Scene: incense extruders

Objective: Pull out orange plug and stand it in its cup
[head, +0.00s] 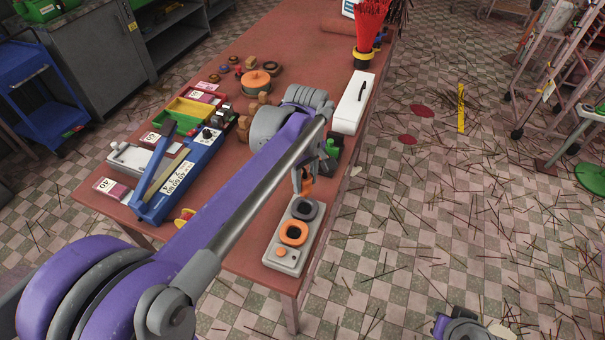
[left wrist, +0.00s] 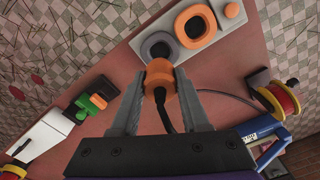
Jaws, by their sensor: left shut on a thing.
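My left gripper (head: 303,184) is shut on the orange plug (left wrist: 160,78). The plug, with a black cable trailing from it, sits between the fingertips in the left wrist view and shows as a small orange patch (head: 307,185) in the head view. A light grey base (head: 278,262) at the table's near right corner bears an orange ring-shaped cup (head: 293,233) and a dark grey one (head: 305,210). The plug appears beside the grey cup, on the side away from the orange cup. Both cups look empty. Whether the plug touches the base cannot be told.
A green and black block (left wrist: 92,102) with an orange part stands near the table's right edge, by a white box (head: 353,103). A blue device (head: 178,178), trays and small round pieces fill the table's left and middle. Floor right of the table is littered with sticks.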

